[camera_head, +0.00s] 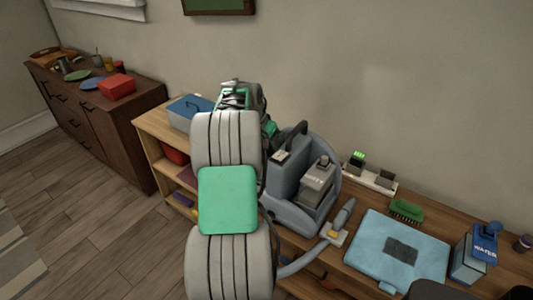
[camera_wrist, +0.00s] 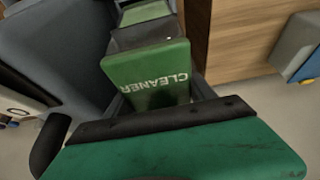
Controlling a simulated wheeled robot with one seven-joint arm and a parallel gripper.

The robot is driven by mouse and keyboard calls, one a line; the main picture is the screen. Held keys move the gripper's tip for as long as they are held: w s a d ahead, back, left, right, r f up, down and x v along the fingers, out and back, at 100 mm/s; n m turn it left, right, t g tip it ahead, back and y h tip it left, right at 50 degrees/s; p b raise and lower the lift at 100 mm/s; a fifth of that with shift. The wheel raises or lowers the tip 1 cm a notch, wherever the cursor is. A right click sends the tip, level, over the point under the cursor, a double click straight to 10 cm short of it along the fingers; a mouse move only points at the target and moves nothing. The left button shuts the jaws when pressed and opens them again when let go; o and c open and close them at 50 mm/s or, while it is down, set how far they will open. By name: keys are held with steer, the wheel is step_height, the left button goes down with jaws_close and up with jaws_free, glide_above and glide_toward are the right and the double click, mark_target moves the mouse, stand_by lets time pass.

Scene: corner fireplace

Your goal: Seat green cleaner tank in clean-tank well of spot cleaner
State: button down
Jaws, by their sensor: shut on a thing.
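The green cleaner tank (camera_wrist: 147,76) shows in the wrist view with its CLEANER lettering upside down. My gripper (camera_wrist: 158,98) is shut on it, with the dark fingers at its two sides. The grey spot cleaner (camera_head: 284,184) stands on the wooden bench in the head view, with a grey tank (camera_head: 318,182) on its right side. Its grey body (camera_wrist: 60,45) lies close to the left of the green tank in the wrist view. My arm hides the spot cleaner's left side in the head view. I cannot see the clean-tank well or tell whether the tank touches it.
A blue box (camera_head: 188,112) stands left of my arm.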

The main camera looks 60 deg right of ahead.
step_height(320, 180, down, 5)
steer(key=shift+d+r+p, duration=0.15)
steer(key=shift+r+p, duration=0.05)
steer(key=shift+p, duration=0.15)
steer(key=shift+c, duration=1.6)
jaws_free()
steer(key=shift+f, duration=0.1)
